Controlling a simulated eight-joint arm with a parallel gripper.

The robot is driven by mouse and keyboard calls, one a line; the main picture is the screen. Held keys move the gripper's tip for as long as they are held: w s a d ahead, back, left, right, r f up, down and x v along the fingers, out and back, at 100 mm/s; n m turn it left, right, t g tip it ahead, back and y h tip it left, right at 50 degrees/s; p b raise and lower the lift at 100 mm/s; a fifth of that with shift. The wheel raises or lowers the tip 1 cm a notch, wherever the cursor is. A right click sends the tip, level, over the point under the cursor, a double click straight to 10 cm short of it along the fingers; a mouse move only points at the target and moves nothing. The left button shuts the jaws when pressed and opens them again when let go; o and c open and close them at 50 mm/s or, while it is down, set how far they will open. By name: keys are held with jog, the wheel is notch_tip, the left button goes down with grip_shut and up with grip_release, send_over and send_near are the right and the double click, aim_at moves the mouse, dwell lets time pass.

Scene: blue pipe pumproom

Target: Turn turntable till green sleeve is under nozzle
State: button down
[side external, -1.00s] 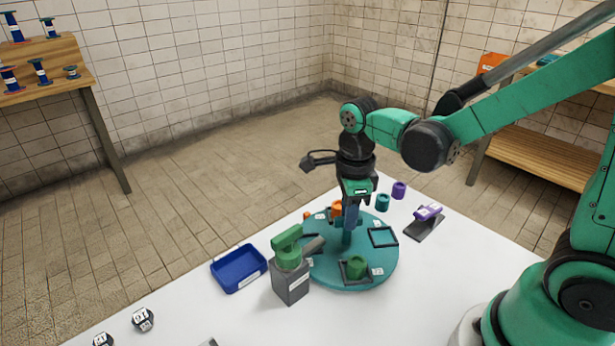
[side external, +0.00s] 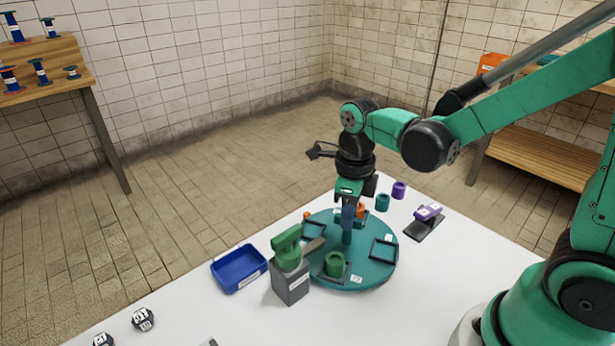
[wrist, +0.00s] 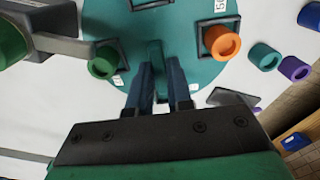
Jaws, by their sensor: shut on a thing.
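The teal turntable (side external: 372,272) lies on the white table and carries square frames. My gripper (side external: 347,228) points down at its centre, shut on the teal upright handle (wrist: 155,52). The green sleeve (side external: 335,264) stands upright in a frame at the turntable's front left; it also shows in the wrist view (wrist: 102,66). The grey nozzle (side external: 313,246) juts from a green head on a grey block over the turntable's left edge. The sleeve is close beside the nozzle tip, slightly to the front right in the side view. The orange sleeve (wrist: 222,42) rides on the opposite side.
A blue tray (side external: 239,268) lies left of the nozzle block (side external: 291,284). A teal sleeve (side external: 383,202) and a purple sleeve (side external: 399,190) stand behind the turntable. A purple item on a dark stand (side external: 427,217) is at right.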

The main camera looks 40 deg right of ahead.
jog(key=shift+m, duration=1.9)
jog(key=c, duration=0.8)
grip_release()
jog(key=shift+r, duration=2.8)
